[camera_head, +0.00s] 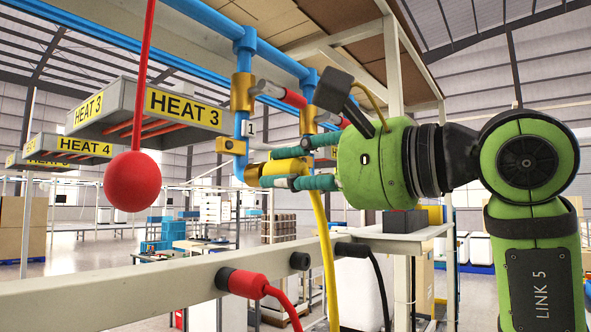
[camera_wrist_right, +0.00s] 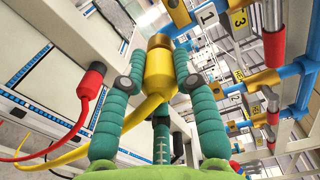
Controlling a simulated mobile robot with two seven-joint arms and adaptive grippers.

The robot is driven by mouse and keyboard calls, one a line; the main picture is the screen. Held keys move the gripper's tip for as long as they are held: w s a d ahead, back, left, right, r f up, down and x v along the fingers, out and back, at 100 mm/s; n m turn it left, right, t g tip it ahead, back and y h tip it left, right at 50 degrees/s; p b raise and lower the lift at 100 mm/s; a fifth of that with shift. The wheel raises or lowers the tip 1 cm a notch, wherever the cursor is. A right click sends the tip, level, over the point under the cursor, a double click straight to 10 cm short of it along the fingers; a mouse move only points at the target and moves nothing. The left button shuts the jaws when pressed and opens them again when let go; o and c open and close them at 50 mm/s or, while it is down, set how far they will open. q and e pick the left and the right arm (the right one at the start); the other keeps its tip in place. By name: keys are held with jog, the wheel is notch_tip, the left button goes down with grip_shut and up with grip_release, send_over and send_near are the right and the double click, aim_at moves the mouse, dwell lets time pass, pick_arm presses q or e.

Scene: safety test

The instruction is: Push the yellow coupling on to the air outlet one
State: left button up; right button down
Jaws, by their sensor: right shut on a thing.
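The yellow coupling (camera_head: 288,166) is in my right gripper (camera_head: 279,169), between its teal fingers. It lies nearly level, with its brass end to the left. In the right wrist view the yellow coupling (camera_wrist_right: 159,76) sits between the fingertips of my right gripper (camera_wrist_right: 155,84). Its yellow hose (camera_head: 327,262) hangs down. Air outlet one (camera_head: 240,164) is the lower end of a blue drop pipe, beside a "1" tag; it also shows in the right wrist view (camera_wrist_right: 180,25). The brass end is close to it; I cannot tell whether they touch. My left gripper is out of view.
A red ball (camera_head: 134,181) hangs from a cord at the left.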

jog(key=shift+w+a, duration=0.25)
jog(key=shift+a, duration=0.05)
jog(key=c, duration=0.9)
grip_release()
jog(key=v, duration=1.2)
